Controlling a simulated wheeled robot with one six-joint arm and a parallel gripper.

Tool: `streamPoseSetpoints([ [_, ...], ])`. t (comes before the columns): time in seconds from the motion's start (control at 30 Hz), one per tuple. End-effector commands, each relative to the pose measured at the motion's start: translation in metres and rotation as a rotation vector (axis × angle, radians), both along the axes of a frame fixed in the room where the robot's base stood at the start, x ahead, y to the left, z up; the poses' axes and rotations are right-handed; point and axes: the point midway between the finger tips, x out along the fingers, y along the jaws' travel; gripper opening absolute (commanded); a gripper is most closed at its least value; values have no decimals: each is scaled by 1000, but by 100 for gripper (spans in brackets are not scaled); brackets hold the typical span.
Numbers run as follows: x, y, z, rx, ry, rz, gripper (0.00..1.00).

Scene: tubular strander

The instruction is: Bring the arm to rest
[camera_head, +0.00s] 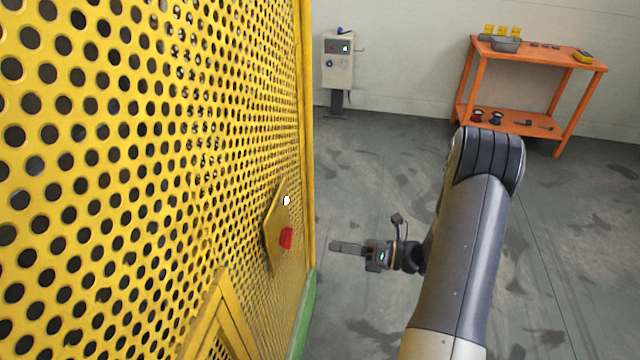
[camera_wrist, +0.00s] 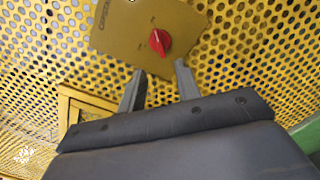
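My gripper (camera_head: 347,248) is in the middle of the head view, stretched out to the left toward the yellow perforated guard and apart from it. In the wrist view its two fingers (camera_wrist: 160,80) are spread with a gap between them and nothing held. My arm rises from the bottom of the head view, bends at the elbow and reaches down to the gripper. A yellow plate with a red knob (camera_head: 286,238) is on the guard, to the left of the gripper. The red knob also shows in the wrist view (camera_wrist: 159,41), just beyond the fingertips.
The yellow perforated guard (camera_head: 150,150) fills the left side, with a green base edge (camera_head: 301,318). A control box (camera_head: 338,62) on a post stands at the back wall. An orange workbench (camera_head: 535,55) with small items stands back right. The grey floor between is clear.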

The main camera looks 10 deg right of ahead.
Motion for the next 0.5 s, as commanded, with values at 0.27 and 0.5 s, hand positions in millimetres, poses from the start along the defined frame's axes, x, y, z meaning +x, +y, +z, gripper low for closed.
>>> streamPoseSetpoints([
  [0.27, 13, 36, 1, 0, 1, 6, 32],
  [0.5, 28, 71, 2, -1, 0, 5, 32],
])
